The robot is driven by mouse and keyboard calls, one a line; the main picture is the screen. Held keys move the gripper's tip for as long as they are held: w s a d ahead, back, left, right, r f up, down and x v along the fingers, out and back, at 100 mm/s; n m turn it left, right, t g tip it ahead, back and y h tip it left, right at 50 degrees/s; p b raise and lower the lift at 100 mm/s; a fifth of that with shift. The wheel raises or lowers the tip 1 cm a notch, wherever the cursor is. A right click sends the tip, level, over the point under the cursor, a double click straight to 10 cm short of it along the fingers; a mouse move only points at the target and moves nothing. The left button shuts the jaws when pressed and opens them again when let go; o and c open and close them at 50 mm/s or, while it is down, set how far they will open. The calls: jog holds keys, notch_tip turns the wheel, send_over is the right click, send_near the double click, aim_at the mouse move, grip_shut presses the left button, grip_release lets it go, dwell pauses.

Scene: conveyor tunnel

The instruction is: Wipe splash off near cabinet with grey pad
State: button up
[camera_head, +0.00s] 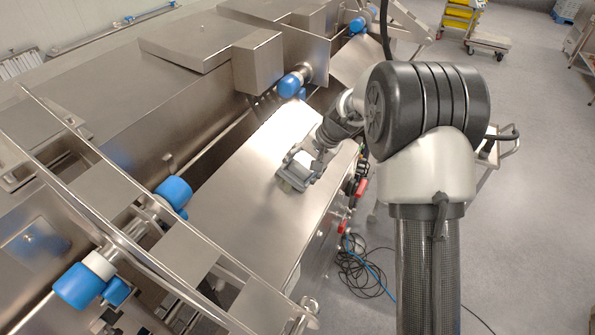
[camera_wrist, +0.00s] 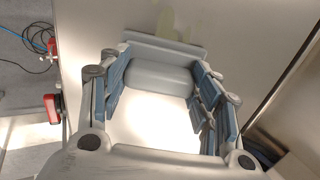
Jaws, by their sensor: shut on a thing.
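The near cabinet (camera_head: 240,200) has a broad, shiny steel top, which also fills much of the wrist view (camera_wrist: 255,35). The splash (camera_wrist: 178,24) is a faint yellow-green patch on the steel, just beyond the pad in the wrist view. I cannot make it out in the head view. The grey pad (camera_wrist: 158,76) has a rounded grip block and a wider flat base. My gripper (camera_head: 302,166) is shut on the pad's block, with a finger on each side. In the head view the pad (camera_head: 291,183) is at the cabinet top; whether it touches is unclear.
Blue-capped rollers (camera_head: 173,191) and steel rails line the left side. A raised steel box (camera_head: 258,62) stands behind the cabinet top. Grey floor is open further right.

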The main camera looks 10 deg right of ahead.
jog(key=shift+w+d+p, duration=0.35)
jog(key=shift+w+d, duration=0.35)
jog(key=shift+w, duration=0.35)
jog(key=shift+w+d+p, duration=0.35)
jog(key=shift+w+d, duration=0.3)
jog(key=shift+w, duration=0.35)
jog(key=shift+s+a+f+b, duration=0.1)
jog(key=shift+s+a+b, duration=0.4)
jog(key=shift+s, duration=0.25)
jog(key=shift+s+a+f+b, duration=0.1)
jog(key=shift+s+a+b, duration=0.4)
jog(key=shift+s, duration=0.25)
jog(key=shift+s+a+b, duration=0.5)
jog(key=shift+s, duration=0.25)
jog(key=shift+s+a+r+b, duration=0.1)
jog(key=shift+s+a+b, duration=0.4)
jog(key=shift+s, duration=0.35)
jog(key=shift+s+a+r+b, duration=0.1)
jog(key=shift+s+a+b, duration=0.15)
jog(key=shift+s+a, duration=0.5)
jog(key=shift+s+a+r+b, duration=0.1)
jog(key=shift+s+a+b, duration=0.35)
jog(key=shift+s, duration=0.5)
jog(key=shift+s+a+f+b, duration=0.1)
jog(key=shift+s+a+b, duration=0.2)
jog(key=shift+s+a, duration=0.4)
jog(key=shift+s+a+b, duration=0.3)
jog(key=shift+s+a, duration=0.05)
jog(key=shift+s, duration=0.55)
jog(key=shift+w, duration=0.1)
